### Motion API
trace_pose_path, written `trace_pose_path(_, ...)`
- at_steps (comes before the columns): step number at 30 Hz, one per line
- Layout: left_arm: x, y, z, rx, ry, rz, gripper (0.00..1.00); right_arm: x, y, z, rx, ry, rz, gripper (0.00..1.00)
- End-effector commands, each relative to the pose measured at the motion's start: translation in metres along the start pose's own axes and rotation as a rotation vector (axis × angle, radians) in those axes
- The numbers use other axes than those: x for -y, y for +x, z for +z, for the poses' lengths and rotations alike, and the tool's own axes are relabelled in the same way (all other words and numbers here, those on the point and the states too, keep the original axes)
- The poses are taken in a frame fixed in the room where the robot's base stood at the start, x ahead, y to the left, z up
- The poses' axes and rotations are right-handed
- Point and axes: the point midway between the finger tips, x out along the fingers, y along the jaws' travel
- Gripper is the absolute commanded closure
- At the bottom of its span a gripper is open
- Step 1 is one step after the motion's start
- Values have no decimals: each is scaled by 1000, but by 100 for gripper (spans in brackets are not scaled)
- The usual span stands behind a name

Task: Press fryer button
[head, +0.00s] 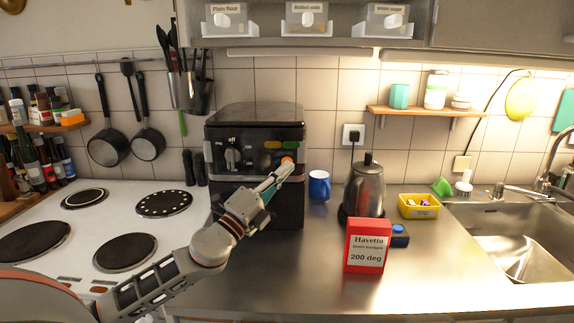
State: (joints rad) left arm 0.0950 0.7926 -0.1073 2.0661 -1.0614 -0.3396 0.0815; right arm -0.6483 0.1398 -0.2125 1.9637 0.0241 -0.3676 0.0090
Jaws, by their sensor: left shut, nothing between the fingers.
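The black fryer (254,117) stands on the counter against the tiled wall, left of centre. A green button (272,145) and an orange button (292,145) sit at the panel's upper right. An orange spot shows at the tips. I cannot tell whether the tips touch the panel. My left arm hides part of the fryer's lower front. My right gripper is not in view.
A blue mug (319,186), a kettle (364,190) and a red box (367,247) marked "200 deg" stand right of the fryer. A white hob (98,262) is on the left, a sink (522,240) on the right.

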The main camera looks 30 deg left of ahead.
Motion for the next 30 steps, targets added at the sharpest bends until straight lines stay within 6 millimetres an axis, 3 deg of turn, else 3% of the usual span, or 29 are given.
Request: trace_pose_path(30, -5, 6, 5, 1, -1, 0, 100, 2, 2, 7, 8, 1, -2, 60)
